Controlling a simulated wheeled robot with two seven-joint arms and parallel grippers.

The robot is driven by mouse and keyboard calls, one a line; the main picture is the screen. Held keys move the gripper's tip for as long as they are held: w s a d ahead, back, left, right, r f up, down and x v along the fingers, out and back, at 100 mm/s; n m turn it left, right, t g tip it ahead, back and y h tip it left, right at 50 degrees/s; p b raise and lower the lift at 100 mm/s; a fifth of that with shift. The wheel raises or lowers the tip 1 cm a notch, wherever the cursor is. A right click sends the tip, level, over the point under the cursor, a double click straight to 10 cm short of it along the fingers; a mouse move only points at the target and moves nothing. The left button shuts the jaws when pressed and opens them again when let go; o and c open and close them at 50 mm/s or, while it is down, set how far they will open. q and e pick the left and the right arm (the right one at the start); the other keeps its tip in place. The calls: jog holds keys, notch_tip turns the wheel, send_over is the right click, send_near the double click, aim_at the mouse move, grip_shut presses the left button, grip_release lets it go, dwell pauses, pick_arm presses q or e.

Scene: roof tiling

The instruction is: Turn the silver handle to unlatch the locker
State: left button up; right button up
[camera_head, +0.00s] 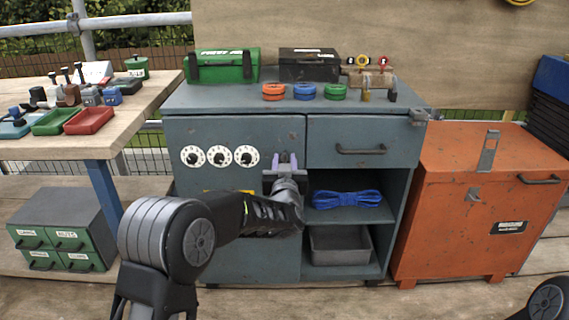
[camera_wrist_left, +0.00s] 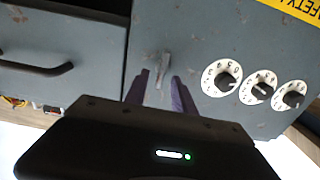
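The grey-blue locker (camera_head: 235,225) stands in the middle of the head view, with its left door shut. Three white dials (camera_head: 220,156) sit on the door's upper part; they also show in the left wrist view (camera_wrist_left: 258,86). The small silver handle (camera_wrist_left: 165,66) is on the door beside the dials, upright in the wrist view. My left gripper (camera_head: 285,160) is at the door, right of the dials. Its two purple fingers (camera_wrist_left: 160,80) are apart, with the handle between or just beyond their tips; contact cannot be told. In the head view the gripper largely hides the handle. My right gripper is out of view.
A drawer with a dark handle (camera_head: 361,150) and open shelves with blue rope (camera_head: 346,198) and a grey bin (camera_head: 340,245) lie right of the door. An orange chest (camera_head: 465,225) stands at right, a wooden table (camera_head: 140,105) at left.

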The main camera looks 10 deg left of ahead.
pick_arm(q)
jog(key=shift+w, duration=0.1)
grip_shut()
dwell(0.6)
